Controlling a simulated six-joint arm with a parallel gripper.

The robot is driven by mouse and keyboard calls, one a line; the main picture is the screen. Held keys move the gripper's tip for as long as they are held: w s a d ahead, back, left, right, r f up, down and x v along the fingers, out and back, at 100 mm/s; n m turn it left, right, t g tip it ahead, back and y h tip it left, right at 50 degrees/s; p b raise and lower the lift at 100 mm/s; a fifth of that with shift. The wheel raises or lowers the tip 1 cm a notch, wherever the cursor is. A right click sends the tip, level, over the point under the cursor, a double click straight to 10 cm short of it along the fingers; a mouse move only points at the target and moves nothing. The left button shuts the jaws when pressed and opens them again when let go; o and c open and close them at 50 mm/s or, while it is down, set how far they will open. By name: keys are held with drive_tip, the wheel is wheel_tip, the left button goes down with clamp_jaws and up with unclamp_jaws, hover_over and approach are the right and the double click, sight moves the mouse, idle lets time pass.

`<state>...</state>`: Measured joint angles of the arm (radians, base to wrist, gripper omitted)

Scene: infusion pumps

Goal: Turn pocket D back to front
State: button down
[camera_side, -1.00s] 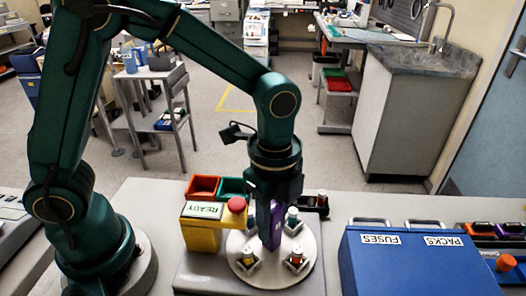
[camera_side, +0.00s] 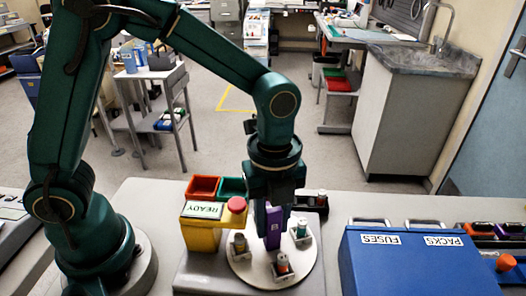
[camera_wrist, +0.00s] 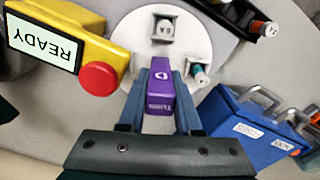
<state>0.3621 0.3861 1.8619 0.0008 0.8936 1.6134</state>
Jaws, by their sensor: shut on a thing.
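A purple block (camera_side: 273,229) stands upright over the round pale turntable (camera_side: 250,272). In the wrist view the block (camera_wrist: 160,88) shows a white letter that looks like D and small lettering. My gripper (camera_side: 270,212) is shut on it from above, with a finger on each side in the wrist view (camera_wrist: 160,105). I cannot tell how its lower end meets the turntable. Around it, grey pockets hold small capped vials: a grey-topped one (camera_side: 239,243) at left, an orange-banded one (camera_side: 282,264) at front, a teal-banded one (camera_side: 302,230) at right.
A yellow box with a READY sign (camera_side: 202,210) and red button (camera_side: 237,204) stands close left. Red (camera_side: 203,187) and green bins are behind it. A dark rack (camera_side: 316,202) lies behind right. A blue case (camera_side: 415,265) labelled FUSES and PACKS stands right.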

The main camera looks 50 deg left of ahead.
drive_tip(key=shift+m, duration=2.3)
drive_tip(key=c, duration=0.6)
unclamp_jaws()
